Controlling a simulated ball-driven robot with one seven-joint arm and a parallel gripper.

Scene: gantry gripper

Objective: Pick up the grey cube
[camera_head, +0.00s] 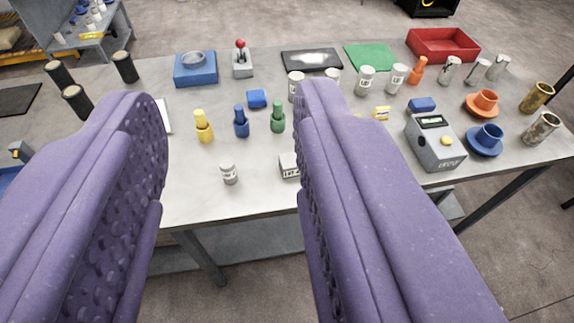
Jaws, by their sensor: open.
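A small light grey cube (289,166) with dark lettering sits near the front edge of the worktable, and its right side is hidden by my right finger. My gripper (232,112) has two purple, perforated fingers spread wide apart. It is open and empty. In the picture, the cube shows in the gap between the fingers, close against the right finger's inner edge. The fingers appear nearer to the camera than the cube; I cannot tell the exact distance.
A small grey labelled cylinder (229,173) stands left of the cube. Yellow (203,127), blue (241,122) and green (278,118) bottle-like pieces stand behind. A grey box device (434,144) and cups are at right. The table's front edge (232,217) is close.

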